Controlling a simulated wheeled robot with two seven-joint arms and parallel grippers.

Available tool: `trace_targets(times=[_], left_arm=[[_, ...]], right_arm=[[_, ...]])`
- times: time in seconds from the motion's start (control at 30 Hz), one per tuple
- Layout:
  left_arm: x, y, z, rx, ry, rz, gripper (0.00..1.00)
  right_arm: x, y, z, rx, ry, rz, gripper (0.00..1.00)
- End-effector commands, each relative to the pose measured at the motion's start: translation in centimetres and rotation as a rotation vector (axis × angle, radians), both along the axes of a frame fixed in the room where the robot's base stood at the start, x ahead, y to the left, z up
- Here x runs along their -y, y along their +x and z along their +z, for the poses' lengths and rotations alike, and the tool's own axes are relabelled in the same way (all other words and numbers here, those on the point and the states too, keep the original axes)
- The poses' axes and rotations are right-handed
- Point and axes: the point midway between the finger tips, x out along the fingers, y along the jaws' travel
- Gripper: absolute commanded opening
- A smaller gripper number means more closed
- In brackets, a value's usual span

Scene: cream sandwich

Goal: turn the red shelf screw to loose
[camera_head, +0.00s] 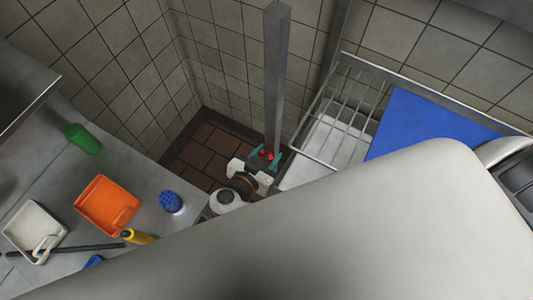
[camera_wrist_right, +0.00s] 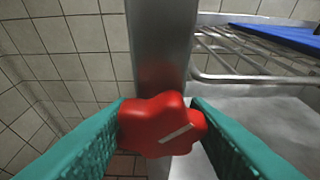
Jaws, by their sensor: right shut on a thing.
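The red shelf screw (camera_wrist_right: 162,126) is a lobed red knob with a pale line on its face, in front of a grey metal post. My right gripper (camera_head: 265,160) is shut on the screw. In the right wrist view, its teal fingers lie on the left and right sides of the knob. The pale line slants up to the right. My left gripper is not in view.
A wire rack (camera_head: 350,100) and a blue board (camera_head: 425,125) stand right of the post. On the steel counter at left are an orange tray (camera_head: 105,204), a white dustpan-like tray (camera_head: 30,228), a green cylinder (camera_head: 84,139) and a blue perforated item (camera_head: 171,202). Tiled walls close the corner.

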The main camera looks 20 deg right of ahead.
Motion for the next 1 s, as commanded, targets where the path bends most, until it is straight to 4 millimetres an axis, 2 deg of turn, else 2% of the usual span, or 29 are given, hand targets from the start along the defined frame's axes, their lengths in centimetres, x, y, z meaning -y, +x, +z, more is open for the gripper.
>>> trace_targets(times=[0.17, 0.43, 0.47, 0.57, 1.0], left_arm=[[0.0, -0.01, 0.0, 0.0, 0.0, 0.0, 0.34], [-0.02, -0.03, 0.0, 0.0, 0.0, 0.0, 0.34], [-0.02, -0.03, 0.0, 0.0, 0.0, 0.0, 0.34], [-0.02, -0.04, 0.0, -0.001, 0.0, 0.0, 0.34], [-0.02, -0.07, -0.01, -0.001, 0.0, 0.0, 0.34]], right_arm=[[-0.08, -0.05, -0.02, -0.062, -0.044, 0.0, 0.2], [-0.09, -0.03, 0.01, -0.063, -0.046, 0.002, 0.2], [-0.09, -0.03, 0.0, -0.063, -0.046, 0.002, 0.46], [-0.08, -0.02, 0.0, -0.062, -0.046, 0.002, 0.62], [-0.03, 0.0, 0.01, -0.061, -0.046, 0.001, 0.64]])
